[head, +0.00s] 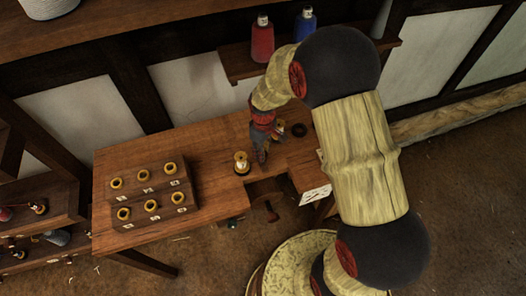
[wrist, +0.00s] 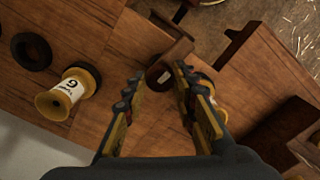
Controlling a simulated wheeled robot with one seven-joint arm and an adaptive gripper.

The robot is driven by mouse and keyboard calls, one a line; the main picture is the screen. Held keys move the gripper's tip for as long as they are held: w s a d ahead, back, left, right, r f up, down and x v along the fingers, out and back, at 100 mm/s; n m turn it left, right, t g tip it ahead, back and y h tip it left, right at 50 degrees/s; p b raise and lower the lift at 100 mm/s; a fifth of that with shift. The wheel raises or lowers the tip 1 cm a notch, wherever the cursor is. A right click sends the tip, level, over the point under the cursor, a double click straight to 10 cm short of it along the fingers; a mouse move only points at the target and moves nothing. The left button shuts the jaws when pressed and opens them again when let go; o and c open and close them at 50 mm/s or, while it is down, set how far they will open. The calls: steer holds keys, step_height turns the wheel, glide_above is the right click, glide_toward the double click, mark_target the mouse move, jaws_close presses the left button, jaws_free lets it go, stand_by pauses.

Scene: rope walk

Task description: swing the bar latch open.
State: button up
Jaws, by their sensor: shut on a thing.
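The bar latch (wrist: 172,58) appears in the wrist view as a dark wooden bar with a rounded end and a small pale mark. It lies ahead of and between the fingertips of my gripper (wrist: 157,90). The fingers are spread around its near end and shut on it, though the exact contact is hard to see. In the head view my gripper (head: 262,146) points down at the bench beside a yellow-ended spool, and the arm and fingers hide the latch.
The wooden bench (head: 220,145) carries a block with several brass-rimmed holes (head: 150,205). A labelled spool (wrist: 68,92) and a dark ring (wrist: 31,51) stand left in the wrist view. Red and blue bottles (head: 262,42) stand on a shelf behind.

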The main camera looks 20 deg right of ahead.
steer(key=o, duration=1.2)
steer(key=shift+r, duration=0.1)
step_height(320, 180, up, 12)
steer(key=shift+f, duration=0.1)
